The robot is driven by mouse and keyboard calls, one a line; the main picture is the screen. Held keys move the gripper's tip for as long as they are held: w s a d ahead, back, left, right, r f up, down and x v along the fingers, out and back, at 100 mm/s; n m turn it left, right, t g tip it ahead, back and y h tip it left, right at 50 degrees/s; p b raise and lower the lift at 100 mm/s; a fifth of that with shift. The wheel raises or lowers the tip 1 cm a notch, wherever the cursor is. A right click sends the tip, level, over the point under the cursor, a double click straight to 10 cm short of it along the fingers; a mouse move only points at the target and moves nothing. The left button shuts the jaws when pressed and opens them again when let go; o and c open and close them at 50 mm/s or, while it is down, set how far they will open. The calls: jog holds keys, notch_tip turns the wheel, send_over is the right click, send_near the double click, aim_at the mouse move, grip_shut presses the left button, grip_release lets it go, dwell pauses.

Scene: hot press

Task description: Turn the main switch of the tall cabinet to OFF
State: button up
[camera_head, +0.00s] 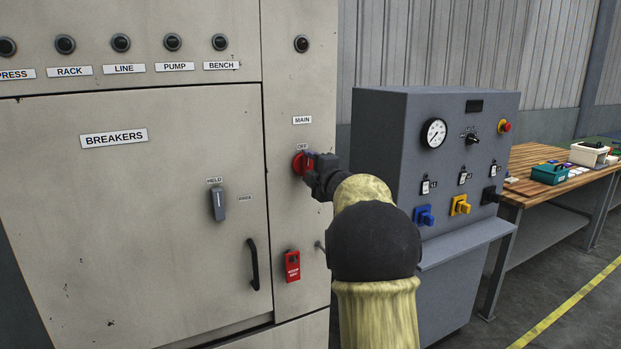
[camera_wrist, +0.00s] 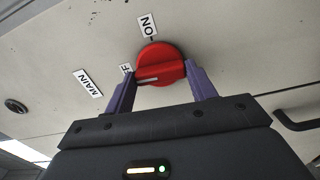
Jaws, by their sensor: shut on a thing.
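The red main switch knob (camera_head: 298,164) sits on the tall beige cabinet (camera_head: 300,90), below the MAIN label (camera_head: 302,120) and the OFF label (camera_head: 302,147). In the wrist view the knob (camera_wrist: 165,55) has a raised grip bar with a white line on its left part. The line points left, close to the partly hidden OFF label (camera_wrist: 126,69); the ON label (camera_wrist: 147,27) is at the top, away from the line. My gripper (camera_wrist: 160,69) has its purple fingers at both ends of the bar, shut on the knob. In the head view my gripper (camera_head: 315,168) partly covers it.
A red tag-like box (camera_head: 292,266) and a small lever are below the switch. The breaker door has a HELD handle (camera_head: 218,204) and a black pull (camera_head: 253,264). A grey control console (camera_head: 385,130) stands close right of my arm, with a wooden workbench (camera_head: 535,160) beyond.

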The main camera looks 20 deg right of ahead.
jog(key=shift+f+n, duration=0.1)
jog(key=shift+n, duration=0.4)
jog(key=o, duration=1)
jog(key=s+b, duration=0.3)
jog(key=s, duration=1.4)
jog(key=shift+s+d, duration=0.2)
jog(key=shift+d, duration=0.05)
